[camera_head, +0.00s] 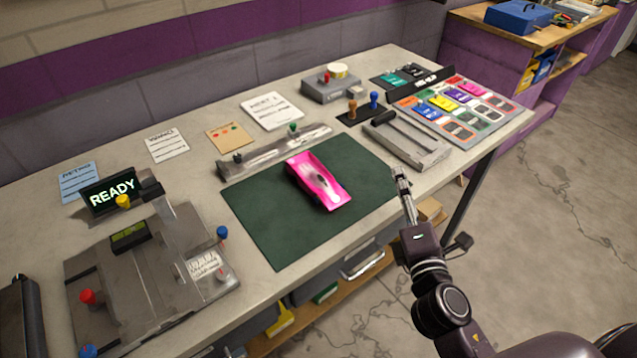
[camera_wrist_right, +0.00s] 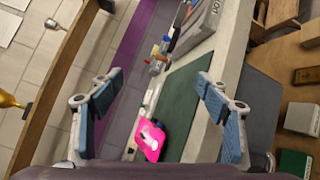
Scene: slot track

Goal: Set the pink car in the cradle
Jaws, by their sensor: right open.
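The pink car (camera_head: 319,182) lies on the dark green mat (camera_head: 270,235) in the middle of the bench. In the right wrist view the car (camera_wrist_right: 150,141) shows low between the fingers, beyond them. My right gripper (camera_head: 402,182) is beside the mat's right edge, above the bench's front edge, apart from the car. In the wrist view its two blue-padded fingers (camera_wrist_right: 160,82) are spread and empty. A grey tray-like fixture with a dark bar (camera_head: 409,142) stands right of the mat, and a long metal fixture (camera_head: 270,152) lies behind it. I cannot tell which is the cradle. My left gripper is not in view.
A metal station (camera_head: 165,260) with a READY display (camera_head: 111,191) and coloured knobs fills the left. A board of coloured cards (camera_head: 455,105) is at the far right. A grey box (camera_head: 331,88) and paper sheets (camera_head: 272,110) lie at the back.

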